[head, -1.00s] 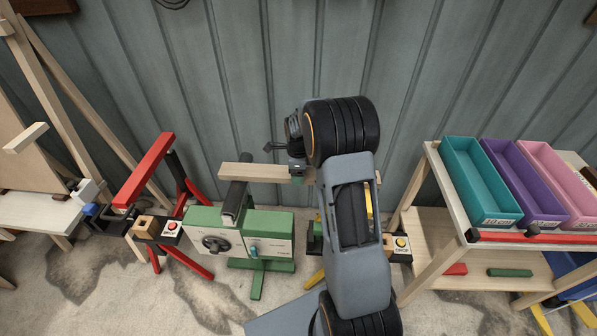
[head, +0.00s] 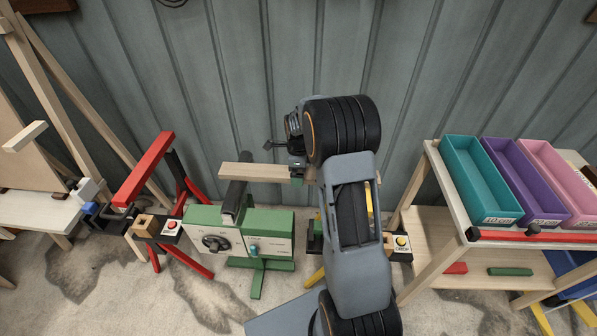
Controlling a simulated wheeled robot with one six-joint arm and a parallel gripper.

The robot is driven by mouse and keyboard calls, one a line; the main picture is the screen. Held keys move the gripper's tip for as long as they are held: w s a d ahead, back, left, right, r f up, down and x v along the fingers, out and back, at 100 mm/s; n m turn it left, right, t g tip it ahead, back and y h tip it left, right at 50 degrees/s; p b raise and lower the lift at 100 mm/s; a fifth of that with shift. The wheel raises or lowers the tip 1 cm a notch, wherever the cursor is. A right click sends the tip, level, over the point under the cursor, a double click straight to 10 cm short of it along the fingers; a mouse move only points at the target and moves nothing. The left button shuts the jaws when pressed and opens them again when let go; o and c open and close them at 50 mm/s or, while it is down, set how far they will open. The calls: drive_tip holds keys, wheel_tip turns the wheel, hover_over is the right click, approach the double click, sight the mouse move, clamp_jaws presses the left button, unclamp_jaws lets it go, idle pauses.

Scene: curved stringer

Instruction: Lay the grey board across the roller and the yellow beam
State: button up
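A long pale board (head: 255,172), more wood-coloured than grey, runs left to right in the head view. Its left part passes over the dark roller (head: 236,198) on the green stand; whether it touches the roller is not clear. My gripper (head: 297,173) is at the board, right of the roller, and looks shut on it, though the fingers are only partly visible. My arm covers much of the board's right part. The yellow beam is mostly hidden behind my arm; a yellow piece (head: 369,199) shows beside it.
A red beam (head: 145,170) on a red trestle stands left of the green machine (head: 240,240). At right, a wooden rack (head: 434,190) holds teal (head: 478,180), purple (head: 523,183) and pink (head: 560,180) bins. A corrugated wall is close behind.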

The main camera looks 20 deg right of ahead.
wheel_tip(320, 180, up, 13)
drive_tip(key=p, duration=0.1)
idle(0.3)
